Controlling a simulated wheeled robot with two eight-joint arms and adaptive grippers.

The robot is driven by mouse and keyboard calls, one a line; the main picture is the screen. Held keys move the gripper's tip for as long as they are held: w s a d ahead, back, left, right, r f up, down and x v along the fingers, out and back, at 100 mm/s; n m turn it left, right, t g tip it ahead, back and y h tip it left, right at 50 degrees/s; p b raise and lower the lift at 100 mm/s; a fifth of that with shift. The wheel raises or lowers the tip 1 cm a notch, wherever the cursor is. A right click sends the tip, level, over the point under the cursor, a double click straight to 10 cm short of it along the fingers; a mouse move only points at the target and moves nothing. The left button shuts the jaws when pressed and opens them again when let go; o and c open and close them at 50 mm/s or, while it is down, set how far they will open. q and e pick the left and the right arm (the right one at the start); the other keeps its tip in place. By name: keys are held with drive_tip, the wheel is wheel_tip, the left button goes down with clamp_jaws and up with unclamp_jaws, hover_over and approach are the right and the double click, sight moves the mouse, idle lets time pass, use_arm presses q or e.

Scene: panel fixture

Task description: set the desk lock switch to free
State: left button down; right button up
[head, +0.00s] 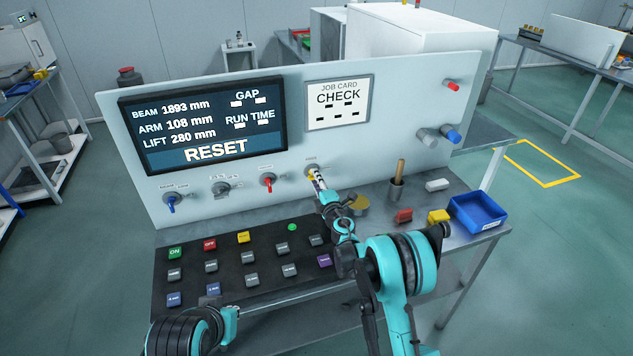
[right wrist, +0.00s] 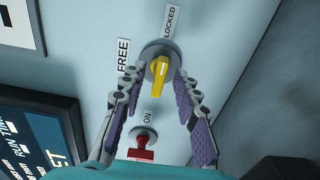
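The desk lock switch (right wrist: 159,80) is a yellow handle on a round grey base in the right wrist view. The FREE label (right wrist: 123,55) is at its upper left and the LOCKED label (right wrist: 171,22) above it. The handle's white mark points up, roughly toward LOCKED. My right gripper (right wrist: 160,88) has one finger on each side of the handle, with a gap appearing between fingers and handle. In the head view my right gripper (head: 316,179) is at the panel's lower right and mostly covers the switch. My left arm shows at the bottom left, but no left fingers are visible.
A red switch (right wrist: 141,150) labelled ON is beside the lock switch. A blue switch (head: 171,204) and a grey knob (head: 220,189) are farther left. The button board (head: 235,262) lies below. A blue bin (head: 477,213) and small blocks lie to the right.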

clamp_jaws()
drive_tip(key=n+b, duration=0.3)
drive_tip(key=n, duration=1.4)
drive_tip(key=shift+n+b, duration=0.3)
drive_tip(key=shift+n, duration=0.1)
idle(0.5)
